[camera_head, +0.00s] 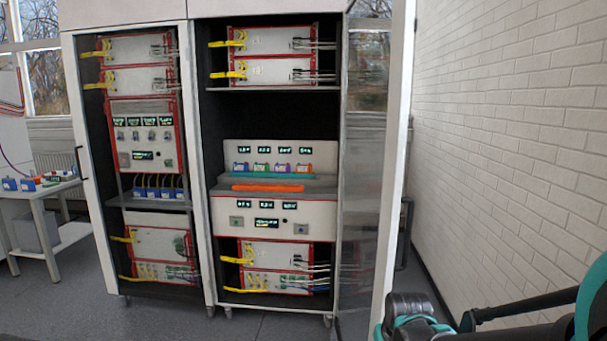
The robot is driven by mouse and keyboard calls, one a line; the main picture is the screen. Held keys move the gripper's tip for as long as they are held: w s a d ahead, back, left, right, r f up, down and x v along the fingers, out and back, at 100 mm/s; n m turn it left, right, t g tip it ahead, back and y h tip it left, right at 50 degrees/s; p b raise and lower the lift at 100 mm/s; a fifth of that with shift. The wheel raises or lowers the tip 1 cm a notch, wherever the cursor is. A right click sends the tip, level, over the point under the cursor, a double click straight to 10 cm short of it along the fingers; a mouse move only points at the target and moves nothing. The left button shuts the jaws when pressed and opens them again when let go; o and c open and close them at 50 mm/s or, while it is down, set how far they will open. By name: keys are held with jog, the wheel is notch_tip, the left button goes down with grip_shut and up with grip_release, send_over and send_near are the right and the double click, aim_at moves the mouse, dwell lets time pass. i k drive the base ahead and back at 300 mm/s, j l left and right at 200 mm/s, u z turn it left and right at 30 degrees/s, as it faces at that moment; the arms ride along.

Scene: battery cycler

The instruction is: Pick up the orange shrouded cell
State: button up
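Several small cells with coloured tops stand in a row in the bay of the right cabinet. The one at the right end of the row looks orange on top; I take it for the orange shrouded cell (304,169). It is small in view, and its lower part is hard to make out. My gripper (408,312) appears at the bottom right as a dark and teal shape. It is well apart from the cells, in front of the cabinet's right side. Its fingers cannot be made out.
The right cabinet's glass door (366,150) stands open. An orange bar (268,188) lies in front of the cells. The left cabinet (150,213) also holds cells. A side table (38,194) stands at far left; a brick wall (510,120) rises at right. Floor in front is clear.

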aim_at(302, 169)
jog(key=i+j+z, duration=0.15)
jog(key=j, duration=0.45)
jog(key=i+j+z, duration=0.2)
jog(key=j, duration=0.4)
jog(key=j+z, duration=0.15)
jog(key=j, duration=0.45)
jog(key=i+j+z, duration=0.2)
jog(key=i+j, duration=0.2)
jog(key=i+j+z, duration=0.2)
jog(key=i+j, duration=0.15)
jog(key=j, duration=0.15)
jog(key=i+j+z, duration=0.2)
jog(key=i+j, duration=0.15)
jog(key=j, duration=0.2)
